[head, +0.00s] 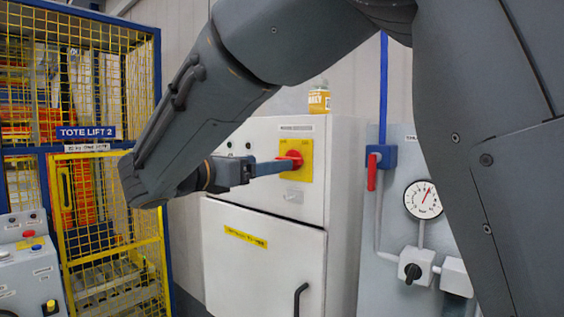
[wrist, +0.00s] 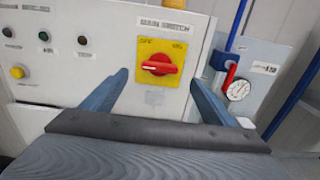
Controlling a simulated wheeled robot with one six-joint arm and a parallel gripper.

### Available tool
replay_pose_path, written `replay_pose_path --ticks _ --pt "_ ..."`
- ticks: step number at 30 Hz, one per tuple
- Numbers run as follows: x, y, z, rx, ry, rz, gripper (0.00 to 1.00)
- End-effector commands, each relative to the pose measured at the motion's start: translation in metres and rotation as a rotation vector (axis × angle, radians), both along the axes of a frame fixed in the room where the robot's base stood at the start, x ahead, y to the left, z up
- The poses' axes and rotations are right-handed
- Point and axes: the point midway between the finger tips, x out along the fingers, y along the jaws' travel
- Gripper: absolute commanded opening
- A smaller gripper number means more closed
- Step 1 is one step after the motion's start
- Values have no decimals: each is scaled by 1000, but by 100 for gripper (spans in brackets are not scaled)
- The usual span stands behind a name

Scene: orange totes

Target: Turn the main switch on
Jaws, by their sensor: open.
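The main switch is a red rotary knob (wrist: 159,65) on a yellow plate (wrist: 146,48), under a label that reads main switch. The plate has OFF at upper left and a second mark at upper right. The knob's handle lies nearly level in the wrist view, with a pale mark on its left part. My gripper (wrist: 158,78) is open, one finger on each side of the knob and apart from it in the picture. In the head view my gripper (head: 284,166) reaches the knob (head: 292,159) from the left; contact cannot be told there.
The switch sits on a white cabinet (head: 262,265) with a black door handle (head: 301,298). To the right are a red lever (head: 372,172), a gauge (head: 423,200) and a black knob (head: 412,273). A yellow cage (head: 105,220) stands left, near a button console (head: 30,270).

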Motion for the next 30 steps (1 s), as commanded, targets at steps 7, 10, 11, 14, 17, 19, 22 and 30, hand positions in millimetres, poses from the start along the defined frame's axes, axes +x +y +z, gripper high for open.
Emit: replay_pose_path --ticks 7,10,11,14,17,19,22,30 --pt "21 -21 4 -9 -2 -2 80" --pt "32 -32 4 -9 -2 -2 80" --pt "35 -35 4 -9 -2 -1 80" --pt "44 -44 3 -8 -2 -2 80" --pt "50 -50 3 -8 -2 0 80" --pt "53 -52 2 -7 -3 0 80" --pt "54 -53 2 -7 -3 1 80" --pt "54 -53 2 -6 -2 1 66"
